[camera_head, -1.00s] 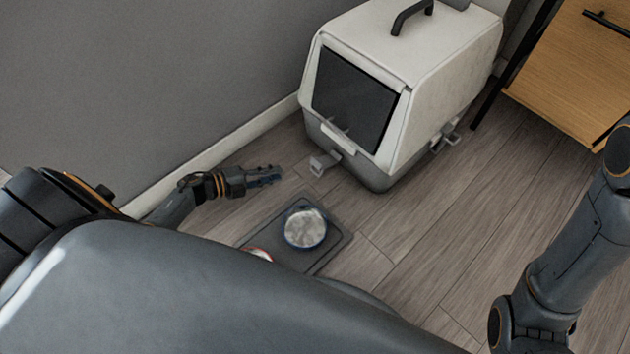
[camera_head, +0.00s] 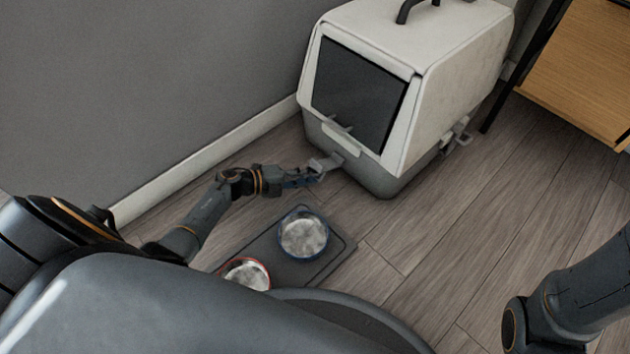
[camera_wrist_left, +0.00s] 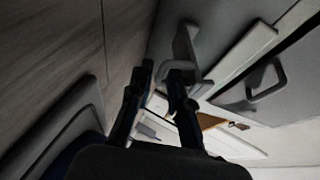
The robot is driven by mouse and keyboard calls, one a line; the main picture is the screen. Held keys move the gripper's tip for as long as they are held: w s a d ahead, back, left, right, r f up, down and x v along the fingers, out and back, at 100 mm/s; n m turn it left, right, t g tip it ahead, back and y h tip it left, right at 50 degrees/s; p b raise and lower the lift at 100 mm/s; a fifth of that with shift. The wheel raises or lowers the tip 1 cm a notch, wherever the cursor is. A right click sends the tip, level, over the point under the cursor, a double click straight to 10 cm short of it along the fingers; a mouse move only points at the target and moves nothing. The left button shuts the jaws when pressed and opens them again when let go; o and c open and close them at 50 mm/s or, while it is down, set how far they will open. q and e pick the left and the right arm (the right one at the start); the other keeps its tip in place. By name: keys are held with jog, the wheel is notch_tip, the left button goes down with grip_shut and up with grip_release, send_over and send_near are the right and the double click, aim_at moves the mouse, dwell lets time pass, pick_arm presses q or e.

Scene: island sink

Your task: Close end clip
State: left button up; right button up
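The end clip (camera_head: 325,162) is a small grey latch sticking outward from the front lower edge of a white and grey litter box (camera_head: 440,75). My left gripper (camera_head: 318,176) is at the clip, at its front-left side. In the left wrist view, the two dark fingers (camera_wrist_left: 164,70) are apart with a gap between them. The clip (camera_wrist_left: 188,42) shows just beyond the right fingertip, which hides part of it. I cannot tell whether they touch. My right gripper is out of view; only part of my right arm shows.
A dark tray (camera_head: 340,262) on the wood floor holds a blue-rimmed bowl (camera_head: 303,234) and a red-rimmed bowl (camera_head: 246,274), just below my left arm. Another clip (camera_head: 459,133) sticks out on the box's right side. A grey wall stands at left, a wooden cabinet (camera_head: 585,70) at upper right.

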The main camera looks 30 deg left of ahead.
pick_arm(q)
jog(key=shift+b+x, duration=0.3)
jog(key=shift+x, duration=0.75)
grip_shut()
jog(key=shift+r, duration=0.1)
